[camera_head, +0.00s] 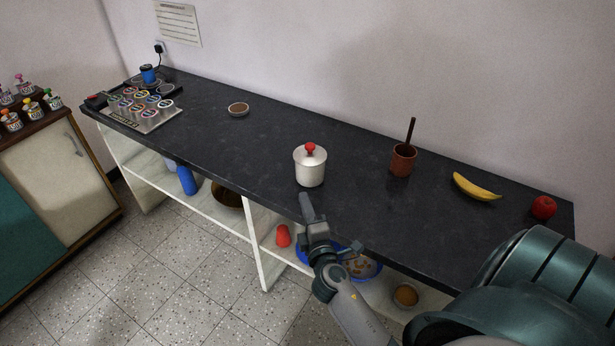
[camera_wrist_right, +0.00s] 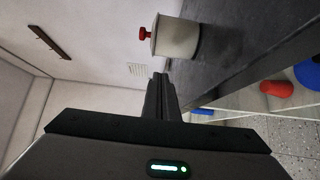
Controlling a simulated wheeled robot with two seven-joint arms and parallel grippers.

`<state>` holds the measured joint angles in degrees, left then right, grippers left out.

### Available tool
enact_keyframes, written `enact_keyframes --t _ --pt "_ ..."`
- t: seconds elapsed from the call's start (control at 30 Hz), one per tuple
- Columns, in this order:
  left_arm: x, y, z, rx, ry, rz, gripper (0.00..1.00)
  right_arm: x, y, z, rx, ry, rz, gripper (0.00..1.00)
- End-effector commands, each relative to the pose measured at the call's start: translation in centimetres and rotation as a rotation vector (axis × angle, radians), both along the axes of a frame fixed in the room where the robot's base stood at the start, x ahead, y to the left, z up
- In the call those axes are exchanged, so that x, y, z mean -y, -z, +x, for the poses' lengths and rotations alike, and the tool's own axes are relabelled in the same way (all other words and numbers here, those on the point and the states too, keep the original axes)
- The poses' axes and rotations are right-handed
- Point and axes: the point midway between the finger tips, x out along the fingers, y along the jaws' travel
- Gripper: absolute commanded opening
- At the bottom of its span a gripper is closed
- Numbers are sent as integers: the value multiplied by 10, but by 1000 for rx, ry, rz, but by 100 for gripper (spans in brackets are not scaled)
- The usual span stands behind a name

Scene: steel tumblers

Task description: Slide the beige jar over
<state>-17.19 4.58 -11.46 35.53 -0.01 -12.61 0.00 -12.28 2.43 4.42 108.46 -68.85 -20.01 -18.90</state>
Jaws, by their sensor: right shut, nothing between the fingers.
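The beige jar (camera_head: 310,168) stands upright on the dark countertop (camera_head: 250,150), near its front edge. It has a lid with a red knob. My right gripper (camera_head: 307,206) is shut and empty, just in front of the jar at the counter's front edge; a contact with the jar cannot be made out. In the right wrist view the jar (camera_wrist_right: 178,38) lies sideways in the picture, beyond the shut fingers (camera_wrist_right: 160,90) and a little to their right. My left gripper is not in view.
A small brown dish (camera_head: 238,109) lies left of the jar. A brown cup with a dark stick (camera_head: 403,161), a banana (camera_head: 475,188) and a red apple (camera_head: 543,207) are to the right. A steel tray of tins (camera_head: 145,120) is far left. Counter beside the jar is clear.

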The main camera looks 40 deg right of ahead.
Motion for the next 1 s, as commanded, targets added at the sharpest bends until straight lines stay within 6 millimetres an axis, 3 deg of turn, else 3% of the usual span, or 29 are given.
enact_keyframes --t 0.37,0.6,1.0 --pt "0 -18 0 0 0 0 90 28 -3 61 0 1 -1 0" --pt "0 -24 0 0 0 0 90 54 -1 70 -1 1 -2 0" --pt "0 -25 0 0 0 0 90 61 0 73 0 0 0 0"
